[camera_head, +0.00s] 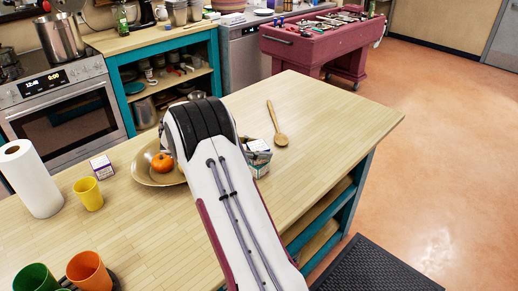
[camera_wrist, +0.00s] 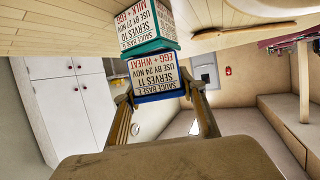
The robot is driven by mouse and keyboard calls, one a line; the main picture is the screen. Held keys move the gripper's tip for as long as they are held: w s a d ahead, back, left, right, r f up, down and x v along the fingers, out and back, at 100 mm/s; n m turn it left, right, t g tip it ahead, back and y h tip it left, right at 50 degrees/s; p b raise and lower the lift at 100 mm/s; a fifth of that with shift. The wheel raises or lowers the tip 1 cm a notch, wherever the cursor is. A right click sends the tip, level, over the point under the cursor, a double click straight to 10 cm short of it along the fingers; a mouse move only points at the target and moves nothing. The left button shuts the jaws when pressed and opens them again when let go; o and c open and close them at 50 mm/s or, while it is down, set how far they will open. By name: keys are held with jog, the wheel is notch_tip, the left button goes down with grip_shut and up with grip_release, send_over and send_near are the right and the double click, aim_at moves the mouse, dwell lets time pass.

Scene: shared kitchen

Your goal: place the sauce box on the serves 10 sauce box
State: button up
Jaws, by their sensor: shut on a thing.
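The held sauce box (camera_wrist: 155,76) has blue edges and a label reading serves 11, egg + wheat. My gripper (camera_wrist: 162,92) is shut on it, one finger on each side, in the wrist view. The serves 10 sauce box (camera_wrist: 146,24) has teal edges and a milk + egg label, and stands on the wooden table. The wrist picture is upside down, so the held box is above the serves 10 box. Their edges meet in the picture; I cannot tell whether they touch.
A tan dish (camera_head: 144,177) with an orange fruit (camera_head: 162,162) lies left of my arm. A wooden spoon (camera_head: 277,124) lies right of the boxes. A small carton (camera_head: 101,166), yellow cup (camera_head: 89,194) and paper roll (camera_head: 30,178) stand further left. The table's right part is clear.

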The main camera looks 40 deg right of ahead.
jog(key=shift+f, duration=0.15)
jog(key=o, duration=1.6)
jog(key=shift+a+r, duration=0.1)
jog(key=shift+r, duration=0.1)
jog(key=v, duration=1.2)
jog(key=shift+w+r, duration=0.1)
jog(key=shift+r, duration=0.05)
